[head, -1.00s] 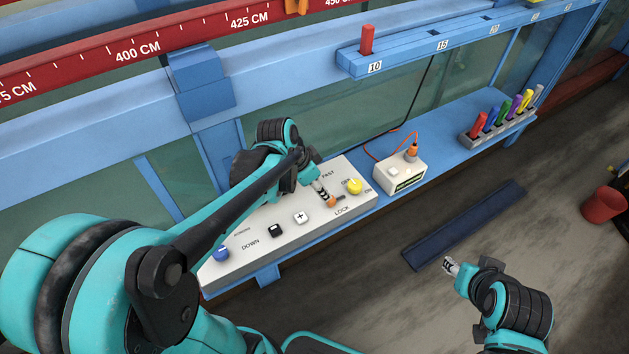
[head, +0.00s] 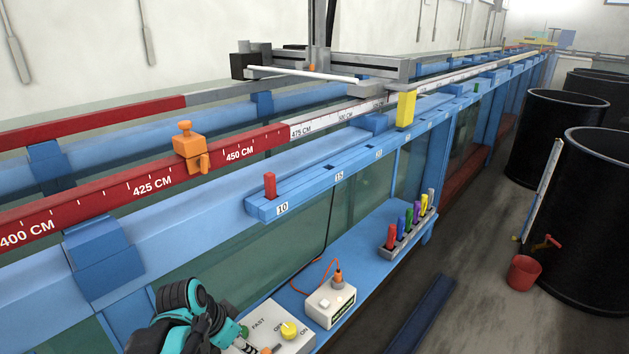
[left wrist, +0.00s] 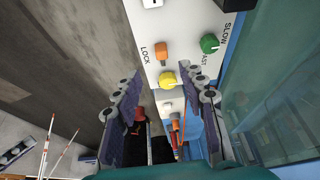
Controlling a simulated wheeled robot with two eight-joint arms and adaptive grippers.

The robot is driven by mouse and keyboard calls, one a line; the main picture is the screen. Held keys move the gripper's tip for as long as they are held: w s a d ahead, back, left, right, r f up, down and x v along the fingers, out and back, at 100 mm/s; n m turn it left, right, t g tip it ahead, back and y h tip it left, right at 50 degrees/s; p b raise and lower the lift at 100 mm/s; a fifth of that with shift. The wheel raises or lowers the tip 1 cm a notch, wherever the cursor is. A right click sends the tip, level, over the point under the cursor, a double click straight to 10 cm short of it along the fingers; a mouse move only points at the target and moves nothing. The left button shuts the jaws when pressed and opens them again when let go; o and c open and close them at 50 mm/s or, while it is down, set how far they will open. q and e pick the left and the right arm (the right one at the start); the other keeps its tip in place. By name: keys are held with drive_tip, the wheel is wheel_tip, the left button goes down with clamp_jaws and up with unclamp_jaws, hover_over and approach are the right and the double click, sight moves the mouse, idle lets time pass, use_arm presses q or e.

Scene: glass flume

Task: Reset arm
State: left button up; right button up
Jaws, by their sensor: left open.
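My left gripper (head: 246,346) is low over the control panel (head: 262,322) in the head view, beside the orange lock switch (head: 272,349). In the left wrist view its two fingers (left wrist: 168,80) are spread apart with nothing between them. The orange lock switch (left wrist: 161,52), the yellow knob (left wrist: 167,79) and the green knob (left wrist: 209,43) show on the panel there. The yellow knob (head: 289,330) and part of the green knob (head: 244,332) also show in the head view. My right gripper is in neither current view.
A white box (head: 330,302) with an orange plug stands on the blue shelf beyond the panel. A rack (head: 401,246) of coloured pegs is farther along. The glass flume wall rises behind. A red bucket (head: 523,272) and black tanks (head: 560,140) stand at the right.

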use_arm(q)
drive_tip(key=s+d+f+n+t+y+b, duration=0.1)
drive_tip(key=s+f+n+t+y+b, duration=0.1)
drive_tip(key=s+n, duration=0.4)
drive_tip(key=s+f+t+b, duration=0.1)
drive_tip(key=s+f+b, duration=0.1)
drive_tip(key=s, duration=0.1)
drive_tip(key=shift+s+d+f+n+y+b, duration=0.2)
drive_tip(key=shift+s+d+n+y+b, duration=0.1)
drive_tip(key=shift+s+n+b, duration=0.1)
idle(2.5)
